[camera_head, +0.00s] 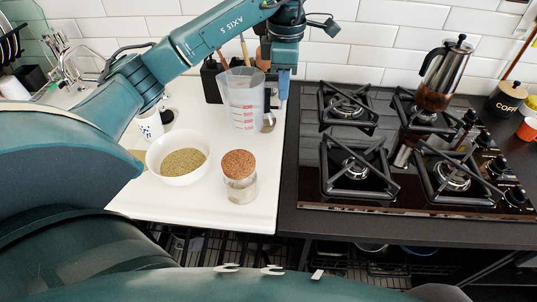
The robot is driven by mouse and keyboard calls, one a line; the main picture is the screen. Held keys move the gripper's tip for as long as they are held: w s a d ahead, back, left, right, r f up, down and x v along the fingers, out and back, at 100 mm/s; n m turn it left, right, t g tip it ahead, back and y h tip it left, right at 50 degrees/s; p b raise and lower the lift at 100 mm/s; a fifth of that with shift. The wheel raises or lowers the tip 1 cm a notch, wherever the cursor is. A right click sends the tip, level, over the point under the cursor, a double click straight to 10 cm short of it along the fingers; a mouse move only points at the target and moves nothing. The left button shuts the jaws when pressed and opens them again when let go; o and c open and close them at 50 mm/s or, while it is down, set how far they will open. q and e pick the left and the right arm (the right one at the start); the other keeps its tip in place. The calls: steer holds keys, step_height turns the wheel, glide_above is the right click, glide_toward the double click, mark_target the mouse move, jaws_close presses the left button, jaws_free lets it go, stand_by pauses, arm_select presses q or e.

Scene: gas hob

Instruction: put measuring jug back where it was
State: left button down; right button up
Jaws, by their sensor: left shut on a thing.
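The clear measuring jug (241,104) with red markings is upright over the back right of the white worktop, near the hob's left edge. My left gripper (281,92) comes down from above at the jug's right side and is shut on it. The grip point is partly hidden behind the fingers, and I cannot tell whether the jug's base touches the worktop. My right gripper is not in view.
A white bowl of green contents (178,174) and a cork-topped jar (240,180) stand in front of the jug. A utensil holder (211,80) is behind it.

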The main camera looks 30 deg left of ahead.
mark_target(282, 113)
arm_select(q)
step_height(282, 113, down, 6)
steer(key=shift+s, duration=0.1)
step_height(282, 113, down, 4)
steer(key=shift+r, duration=0.15)
steer(key=shift+f, duration=0.25)
steer(key=c, duration=1.5)
jaws_free()
